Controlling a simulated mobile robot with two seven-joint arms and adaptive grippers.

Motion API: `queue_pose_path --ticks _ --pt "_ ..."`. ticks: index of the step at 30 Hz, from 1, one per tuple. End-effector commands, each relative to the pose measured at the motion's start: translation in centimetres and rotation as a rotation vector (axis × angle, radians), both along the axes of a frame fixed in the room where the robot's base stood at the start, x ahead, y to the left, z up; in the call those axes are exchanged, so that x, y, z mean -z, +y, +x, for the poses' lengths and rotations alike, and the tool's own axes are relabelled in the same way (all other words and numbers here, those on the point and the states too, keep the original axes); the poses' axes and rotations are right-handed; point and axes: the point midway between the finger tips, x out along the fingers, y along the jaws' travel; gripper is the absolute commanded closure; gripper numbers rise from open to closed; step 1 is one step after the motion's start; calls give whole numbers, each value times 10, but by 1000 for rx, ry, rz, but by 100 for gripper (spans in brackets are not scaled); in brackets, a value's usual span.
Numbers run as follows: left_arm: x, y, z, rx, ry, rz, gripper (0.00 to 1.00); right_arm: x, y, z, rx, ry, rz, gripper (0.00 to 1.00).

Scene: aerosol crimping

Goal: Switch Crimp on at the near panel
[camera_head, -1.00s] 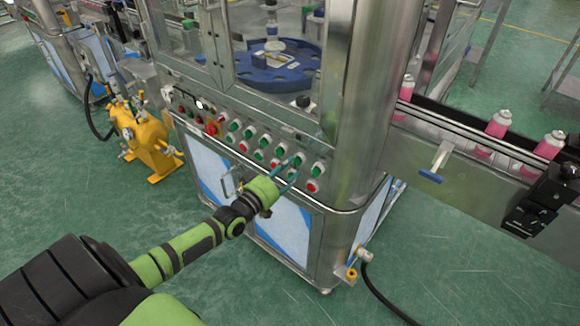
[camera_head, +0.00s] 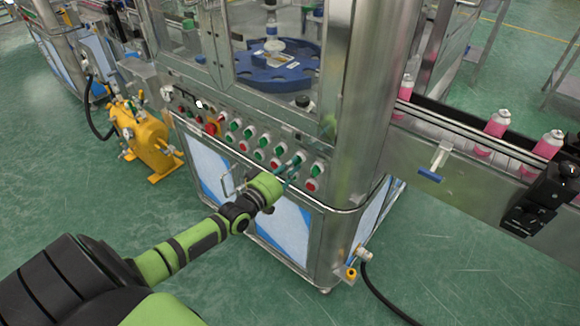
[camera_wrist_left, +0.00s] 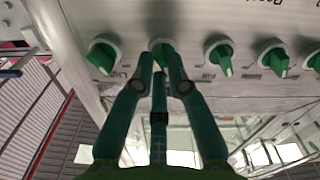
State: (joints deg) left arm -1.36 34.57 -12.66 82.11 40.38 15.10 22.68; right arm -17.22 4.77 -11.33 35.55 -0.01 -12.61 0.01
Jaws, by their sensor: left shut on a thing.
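The near panel (camera_head: 215,129) is a strip of green and red controls on the front of the steel machine. My left gripper (camera_head: 291,168) reaches the right end of this panel. In the left wrist view, its fingers (camera_wrist_left: 161,62) are closed around a green knob with a pale collar (camera_wrist_left: 156,43), partly hidden by the fingertips. Other green knobs stand beside it, one on the left (camera_wrist_left: 101,57) and one on the right (camera_wrist_left: 220,57). The labels are too small or cut off to read, so I cannot tell which knob is Crimp. My right gripper is not in view.
A door handle (camera_head: 228,184) sticks out below the panel. A conveyor (camera_head: 470,150) with pink cans (camera_head: 497,124) runs off to the right. A yellow pump unit (camera_head: 143,140) stands on the floor at the left.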

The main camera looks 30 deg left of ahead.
Motion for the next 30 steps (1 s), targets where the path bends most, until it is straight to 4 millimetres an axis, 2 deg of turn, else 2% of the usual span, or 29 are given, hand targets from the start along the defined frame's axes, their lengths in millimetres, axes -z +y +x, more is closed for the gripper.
queue_pose_path --ticks 8,30 --pt "0 -1 0 0 -11 152 100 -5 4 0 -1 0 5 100" --pt "4 0 0 0 -62 813 100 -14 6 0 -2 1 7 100"
